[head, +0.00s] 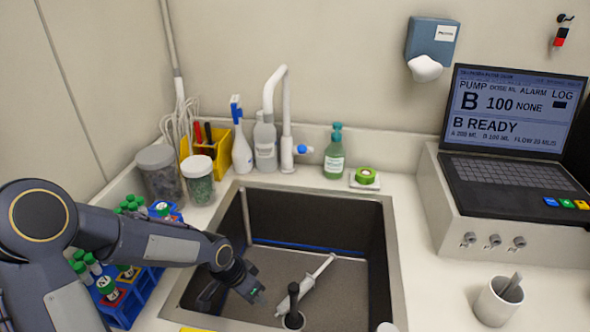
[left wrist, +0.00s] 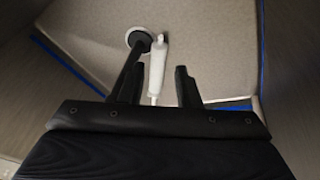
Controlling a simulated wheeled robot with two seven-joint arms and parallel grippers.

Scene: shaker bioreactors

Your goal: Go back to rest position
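My left gripper (head: 240,292) reaches down into the dark sink (head: 393,260) from the left. In the left wrist view its two black fingers (left wrist: 160,86) stand apart with a gap between them. A white syringe-like tool (head: 318,274) lies on the sink floor to the right of the gripper. It shows beyond and between the fingers in the left wrist view (left wrist: 157,66), apart from them as far as I can tell. My right gripper is not in view.
A blue rack (head: 125,308) with green-capped tubes stands under my left forearm. A white faucet (head: 287,120) rises behind the sink. A black-handled item (head: 293,300) stands near the sink's front. A laptop-like console (head: 510,130) and a white mug (head: 498,302) are on the right.

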